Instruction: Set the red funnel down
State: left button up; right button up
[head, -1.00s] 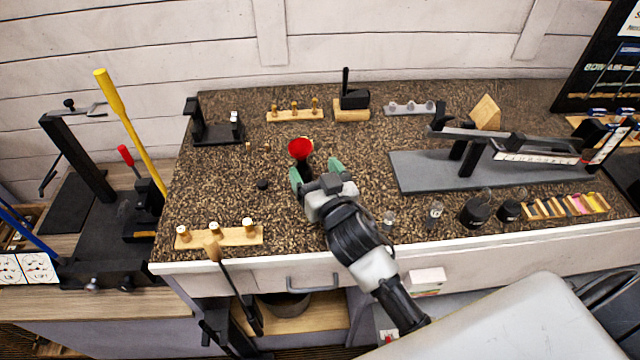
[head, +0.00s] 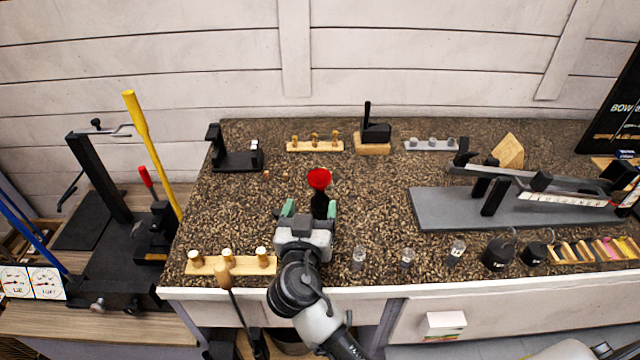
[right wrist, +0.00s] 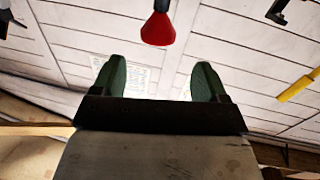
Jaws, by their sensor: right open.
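The red funnel (head: 319,178) is on the speckled worktop in the head view, its wide mouth up. A dark shape (head: 320,204) lies directly under its mouth; I cannot tell whether it is a stand or the funnel's lower part. My right gripper (head: 309,208) is just in front of it, its green fingers apart. In the right wrist view the funnel (right wrist: 158,29) is beyond and between the open fingertips (right wrist: 158,75), with a visible gap and nothing gripped. My left gripper is not in view.
A wooden rack with pegs (head: 232,265) stands front left on the worktop (head: 380,180). Clear small vials (head: 407,258) and black weights (head: 498,252) line the front right. A grey plate with a beam device (head: 480,208) is on the right. Worktop right of the funnel is clear.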

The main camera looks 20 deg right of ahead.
aim_at(319, 185)
jog(key=p+x, duration=0.1)
jog(key=x, duration=0.3)
jog(key=shift+w+d, duration=0.2)
jog(key=shift+w, duration=0.05)
jog(key=shift+w+d+r+p, duration=0.15)
jog(key=shift+w+r+p, duration=0.05)
jog(key=shift+p, duration=0.25)
jog(key=p+x, duration=0.2)
jog(key=x, duration=0.2)
jog(key=shift+d+f, duration=0.1)
jog(key=shift+d, duration=0.1)
jog(key=shift+w, duration=0.15)
jog(key=shift+c, duration=0.8)
jog(key=shift+f, duration=0.1)
jog(key=c, duration=0.8)
jog(key=shift+o, duration=0.2)
